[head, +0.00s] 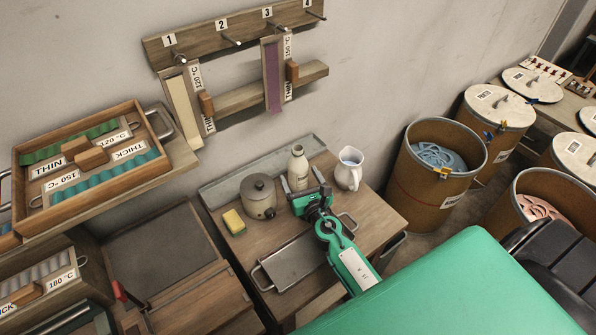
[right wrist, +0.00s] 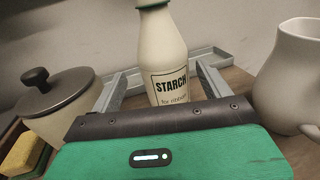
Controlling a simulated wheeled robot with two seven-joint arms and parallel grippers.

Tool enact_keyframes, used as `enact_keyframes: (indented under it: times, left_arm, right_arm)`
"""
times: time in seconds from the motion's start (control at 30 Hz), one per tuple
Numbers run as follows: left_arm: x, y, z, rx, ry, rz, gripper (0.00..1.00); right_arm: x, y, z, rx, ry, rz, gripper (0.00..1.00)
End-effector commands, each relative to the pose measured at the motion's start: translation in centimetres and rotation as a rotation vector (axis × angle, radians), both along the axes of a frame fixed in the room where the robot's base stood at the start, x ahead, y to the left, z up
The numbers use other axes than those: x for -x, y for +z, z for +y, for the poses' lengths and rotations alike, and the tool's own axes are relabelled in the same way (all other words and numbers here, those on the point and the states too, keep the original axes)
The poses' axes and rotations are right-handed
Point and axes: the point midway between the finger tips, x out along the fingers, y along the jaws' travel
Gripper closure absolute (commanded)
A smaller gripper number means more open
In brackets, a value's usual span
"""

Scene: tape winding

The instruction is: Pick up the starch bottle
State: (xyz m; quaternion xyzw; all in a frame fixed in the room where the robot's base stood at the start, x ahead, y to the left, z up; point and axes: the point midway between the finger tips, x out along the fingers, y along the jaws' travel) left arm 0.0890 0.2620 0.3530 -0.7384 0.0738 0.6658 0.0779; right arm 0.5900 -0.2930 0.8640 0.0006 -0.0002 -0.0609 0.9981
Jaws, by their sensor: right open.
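The starch bottle (head: 298,165) stands upright on the small wooden table, a cream bottle between the lidded pot and the white pitcher. In the right wrist view the bottle (right wrist: 166,58) shows its label "STARCH for ribbon". My right gripper (head: 301,183) is open at the near side of the bottle. In the right wrist view its two fingers (right wrist: 160,90) point toward the bottle, one on either side of its lower body. The fingers look apart from the bottle; the bottle's base is hidden behind the gripper body. My left gripper is not in view.
The lidded pot (head: 259,196) stands left of the bottle, the pitcher (head: 348,170) right of it. A yellow sponge (head: 234,222) lies far left. A metal tray (head: 292,264) lies in front. A brown drum (head: 427,188) stands right of the table.

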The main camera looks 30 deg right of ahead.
Motion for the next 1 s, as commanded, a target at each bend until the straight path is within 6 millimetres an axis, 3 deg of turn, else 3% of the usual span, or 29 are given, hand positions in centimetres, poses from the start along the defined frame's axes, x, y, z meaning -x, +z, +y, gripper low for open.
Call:
enact_keyframes:
  times: [0.3, 0.67, 0.93, 1.0]
  left_arm:
    - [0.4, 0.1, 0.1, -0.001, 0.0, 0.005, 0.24]
    - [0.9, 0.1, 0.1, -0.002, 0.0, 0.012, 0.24]
    - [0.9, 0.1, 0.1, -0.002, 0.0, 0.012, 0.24]
    - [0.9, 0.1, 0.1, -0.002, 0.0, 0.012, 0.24]
  right_arm:
    - [-4.0, 0.0, -1.1, 0.0, -0.001, -0.001, 0.2]
    - [-4.7, -0.1, -1.2, 0.0, -0.001, 0.0, 0.2]
    - [-4.7, -0.1, -1.2, 0.0, -0.001, -0.001, 0.73]
    - [-4.7, 0.0, -1.1, 0.0, -0.001, -0.002, 0.78]
